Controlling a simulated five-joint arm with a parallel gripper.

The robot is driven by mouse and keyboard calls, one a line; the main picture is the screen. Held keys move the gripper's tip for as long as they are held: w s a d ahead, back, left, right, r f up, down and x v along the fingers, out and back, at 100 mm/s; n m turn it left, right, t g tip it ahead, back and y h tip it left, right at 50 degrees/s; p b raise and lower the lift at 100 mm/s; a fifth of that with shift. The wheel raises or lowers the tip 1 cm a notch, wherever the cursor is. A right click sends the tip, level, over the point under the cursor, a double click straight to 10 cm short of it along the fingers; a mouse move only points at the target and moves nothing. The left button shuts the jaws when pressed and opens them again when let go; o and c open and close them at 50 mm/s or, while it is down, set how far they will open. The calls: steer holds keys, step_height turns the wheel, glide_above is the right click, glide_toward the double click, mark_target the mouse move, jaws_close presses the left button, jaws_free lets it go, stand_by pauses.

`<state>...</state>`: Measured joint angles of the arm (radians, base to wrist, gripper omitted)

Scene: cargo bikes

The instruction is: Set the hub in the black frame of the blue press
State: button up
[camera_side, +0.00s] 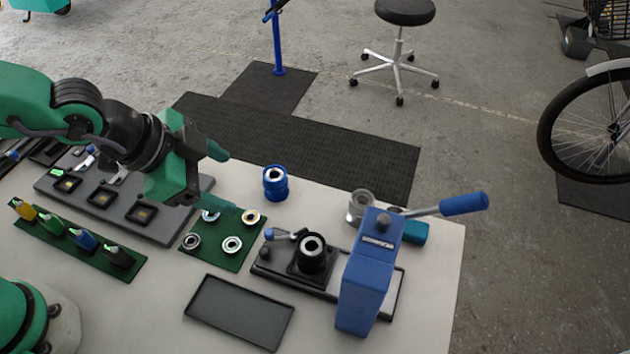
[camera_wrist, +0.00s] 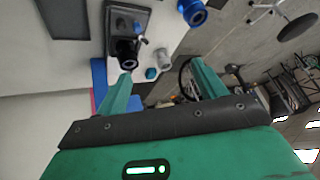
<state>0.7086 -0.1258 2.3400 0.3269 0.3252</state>
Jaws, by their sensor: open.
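The blue press (camera_side: 365,285) stands at the right of the table, its lever pointing right. On its dark base, a square black frame (camera_side: 290,274) surrounds a black cylinder (camera_side: 313,257) with a silver ring on top; I cannot tell if it is fully seated. It also shows in the wrist view (camera_wrist: 125,48). A blue hub-like cylinder (camera_side: 275,183) stands upright left of the press, also in the wrist view (camera_wrist: 192,14). A silver hub-like part (camera_side: 360,206) stands behind the press, partly hidden. My gripper (camera_side: 224,180) is open and empty, above the table, left of the blue cylinder.
A green mat (camera_side: 216,262) with several rings lies below my gripper. A black tray (camera_side: 240,312) is at the front. A grey holder (camera_side: 120,225) and a green rack (camera_side: 75,250) lie left. A teal block (camera_side: 414,232) is by the press. A small blue-ended lever (camera_side: 283,234) sits on the base.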

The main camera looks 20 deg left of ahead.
steer(key=s+a+r+n+y, duration=0.1)
steer(key=a+n, duration=0.3)
steer(key=a, duration=0.4)
steer(key=s+a+r+n+y, duration=0.2)
steer(key=s+a+r+n, duration=0.1)
steer(key=a, duration=0.6)
steer(key=s+a+r+n+y, duration=0.1)
steer(key=s+a+r+n, duration=0.1)
steer(key=a, duration=0.6)
steer(key=s+n, duration=0.1)
steer(key=n, duration=0.1)
steer(key=shift+a+r+n, duration=0.15)
steer(key=shift+r+n, duration=0.1)
steer(key=shift+n, duration=0.15)
